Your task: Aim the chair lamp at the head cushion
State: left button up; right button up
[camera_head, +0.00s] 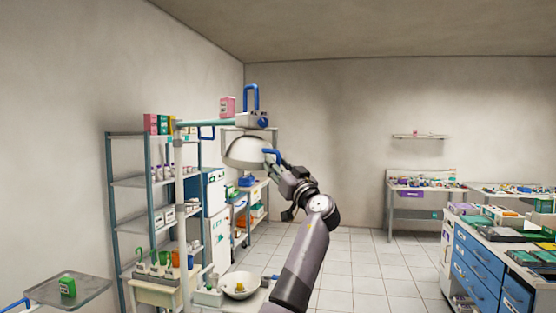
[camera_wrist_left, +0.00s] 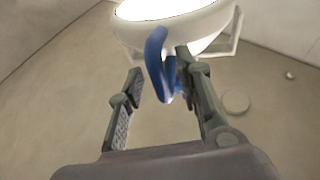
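The chair lamp (camera_head: 247,150) is a white dome on a teal and white arm (camera_head: 207,124). Its blue handle (camera_head: 271,154) sticks out at the dome's right side. My left gripper (camera_head: 279,168) is right at this handle. In the left wrist view the lit lamp (camera_wrist_left: 180,25) is at the top, and the blue handle (camera_wrist_left: 155,60) hangs between the spread fingers of my left gripper (camera_wrist_left: 160,75), closer to the right finger. Whether a finger touches the handle cannot be told. The head cushion is not in view. My right gripper is not in view.
A tall shelf rack (camera_head: 126,182) stands at the left behind the lamp. A tray (camera_head: 92,289) with a green box (camera_head: 67,286) is at lower left. A white bowl (camera_head: 240,290) sits low in the middle. Blue drawers (camera_head: 478,262) stand at right. Tiled floor (camera_head: 375,262) between is clear.

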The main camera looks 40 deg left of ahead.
pick_arm(q)
jog(key=shift+a, duration=0.1)
jog(key=shift+c, duration=0.2)
grip_shut()
dwell(0.6)
